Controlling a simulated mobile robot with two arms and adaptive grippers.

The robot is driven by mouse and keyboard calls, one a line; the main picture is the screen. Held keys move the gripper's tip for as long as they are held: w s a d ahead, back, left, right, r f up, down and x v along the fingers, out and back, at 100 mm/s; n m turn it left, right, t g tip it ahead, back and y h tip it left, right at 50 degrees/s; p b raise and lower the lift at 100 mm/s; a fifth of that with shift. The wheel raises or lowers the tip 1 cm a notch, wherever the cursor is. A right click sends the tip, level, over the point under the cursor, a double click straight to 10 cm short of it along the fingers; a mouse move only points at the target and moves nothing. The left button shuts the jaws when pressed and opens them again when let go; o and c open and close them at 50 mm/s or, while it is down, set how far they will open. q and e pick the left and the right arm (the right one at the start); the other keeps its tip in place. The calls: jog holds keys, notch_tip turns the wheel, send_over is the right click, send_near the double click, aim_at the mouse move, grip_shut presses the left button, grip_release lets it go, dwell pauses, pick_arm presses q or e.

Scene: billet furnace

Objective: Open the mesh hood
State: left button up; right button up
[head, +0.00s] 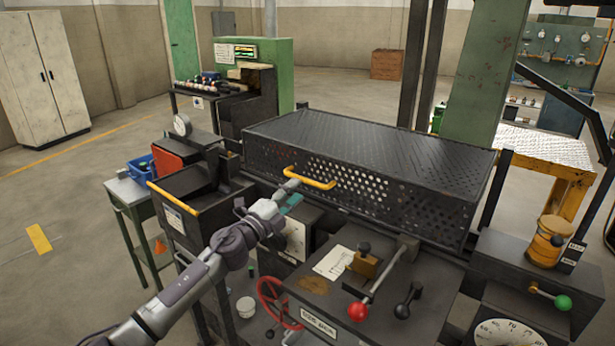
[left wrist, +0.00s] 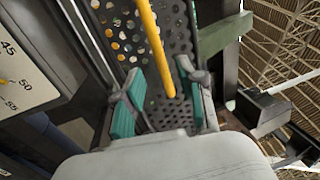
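The mesh hood (head: 370,155) is a long black box with a perforated front and a ribbed top. It is down over the bench in the head view. Its yellow handle (head: 309,178) is on the front face, towards the left end. My left gripper (head: 289,195) is at the handle's left end. In the left wrist view, the teal-padded fingers of my left gripper (left wrist: 161,75) are apart. The yellow handle (left wrist: 151,40) runs between them, with gaps visible on both sides. The perforated mesh hood (left wrist: 120,25) is behind. My right gripper is not in view.
A black bin with a yellow bar (head: 180,194) stands left of my arm. A dark post (head: 490,195) stands at the hood's right end.

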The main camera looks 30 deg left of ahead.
aim_at(307, 180)
pick_arm(q)
jog(key=p+x, duration=0.1)
jog(key=x, duration=0.5)
grip_shut()
dwell(0.3)
